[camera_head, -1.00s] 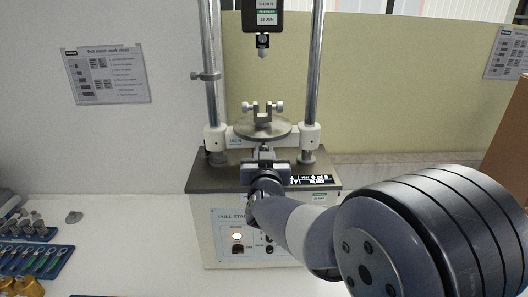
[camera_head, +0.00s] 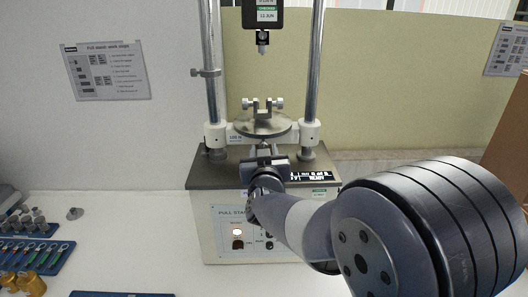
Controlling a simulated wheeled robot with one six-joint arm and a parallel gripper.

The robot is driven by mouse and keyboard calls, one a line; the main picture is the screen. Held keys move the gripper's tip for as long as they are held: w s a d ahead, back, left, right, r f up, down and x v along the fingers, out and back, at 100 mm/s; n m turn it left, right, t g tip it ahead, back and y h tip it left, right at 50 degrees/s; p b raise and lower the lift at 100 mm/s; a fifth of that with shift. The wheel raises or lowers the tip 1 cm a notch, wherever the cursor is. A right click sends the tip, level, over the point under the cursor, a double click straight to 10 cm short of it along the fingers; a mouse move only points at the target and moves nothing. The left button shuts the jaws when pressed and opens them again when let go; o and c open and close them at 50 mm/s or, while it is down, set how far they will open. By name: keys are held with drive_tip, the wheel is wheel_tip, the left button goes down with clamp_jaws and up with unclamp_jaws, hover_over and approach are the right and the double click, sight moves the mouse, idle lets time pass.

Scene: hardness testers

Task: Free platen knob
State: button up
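The pull stand (camera_head: 205,176) has a round metal platen (camera_head: 262,125) on a white crosspiece between two upright rods. Two small thumbscrews (camera_head: 262,104) flank a clamp on top of the platen. A small pale part, perhaps the platen knob (camera_head: 264,147), shows just under the platen's front edge; its shape is mostly unclear. My gripper (camera_head: 264,160) is directly in front of and just below this part, above the stand's dark top. My wrist hides the fingers, so I cannot tell whether they are open or touch the knob.
A force gauge (camera_head: 263,15) with a tip hangs above the platen. Blue trays (camera_head: 60,258) with small parts lie at lower left. A brown panel (camera_head: 505,150) stands at right. The white bench left of the stand is mostly clear.

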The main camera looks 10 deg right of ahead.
drive_tip(key=shift+o, duration=0.5)
drive_tip(key=s+a+b, duration=0.1)
drive_tip(key=s+a, duration=0.1)
drive_tip(key=s, duration=0.8)
drive_tip(key=shift+s, duration=0.35)
drive_tip(key=shift+w, duration=0.15)
drive_tip(key=w, duration=0.3)
drive_tip(key=w+d, duration=0.1)
drive_tip(key=w, duration=0.3)
drive_tip(key=w+d+p, duration=0.1)
drive_tip(key=w, duration=0.2)
drive_tip(key=shift+w+r, duration=0.1)
drive_tip(key=shift+w, duration=0.15)
drive_tip(key=shift+s, duration=0.15)
